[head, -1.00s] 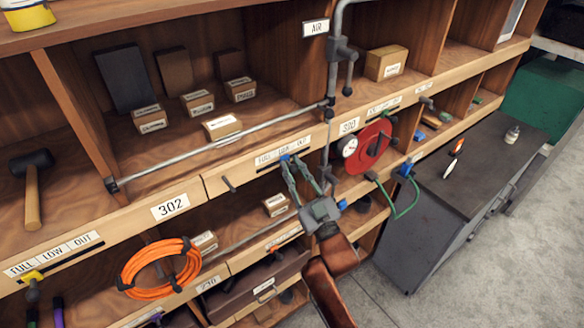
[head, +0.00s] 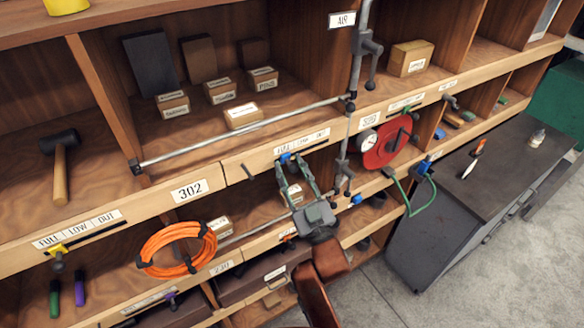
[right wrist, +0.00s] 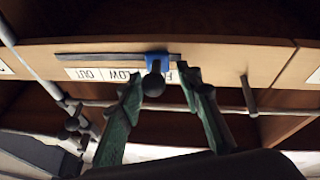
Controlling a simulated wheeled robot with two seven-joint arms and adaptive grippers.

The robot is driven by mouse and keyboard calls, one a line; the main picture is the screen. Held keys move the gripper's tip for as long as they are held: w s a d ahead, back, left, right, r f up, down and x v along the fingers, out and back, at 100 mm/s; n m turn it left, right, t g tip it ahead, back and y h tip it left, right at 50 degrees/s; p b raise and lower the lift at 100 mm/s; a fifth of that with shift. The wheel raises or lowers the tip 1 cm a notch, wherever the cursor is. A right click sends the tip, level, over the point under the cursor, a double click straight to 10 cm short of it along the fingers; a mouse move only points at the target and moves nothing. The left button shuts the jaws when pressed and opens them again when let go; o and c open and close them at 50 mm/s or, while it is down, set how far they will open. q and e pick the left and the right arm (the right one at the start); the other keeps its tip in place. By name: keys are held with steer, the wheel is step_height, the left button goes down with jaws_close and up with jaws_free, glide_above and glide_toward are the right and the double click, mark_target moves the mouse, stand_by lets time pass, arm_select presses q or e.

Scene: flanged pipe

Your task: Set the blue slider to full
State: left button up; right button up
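The blue slider (head: 286,157) sits in a dark slot in the wooden shelf edge, under a FULL LOW OUT label (head: 302,141). In the right wrist view, where the label is upside down, the blue slider (right wrist: 157,62) with its dark round knob is near the FULL end, partly covering that word. A short stretch of slot shows beyond it. My right gripper (head: 298,165) has its two green fingers apart, one on each side of the knob; it also shows in the right wrist view (right wrist: 160,80). I cannot tell whether a finger touches. My left gripper is out of view.
A peg (head: 247,172) sticks out left of the slot. A grey pipe (head: 250,127) runs along the shelf above, with a vertical pipe (head: 356,60) on the right. A red reel (head: 385,148), an orange hose coil (head: 177,250) and a yellow slider (head: 57,250) are nearby.

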steer(key=shift+d, duration=0.15)
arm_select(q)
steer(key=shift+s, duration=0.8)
arm_select(e)
steer(key=v, duration=1.2)
steer(key=shift+f, duration=0.1)
steer(key=shift+w, duration=0.15)
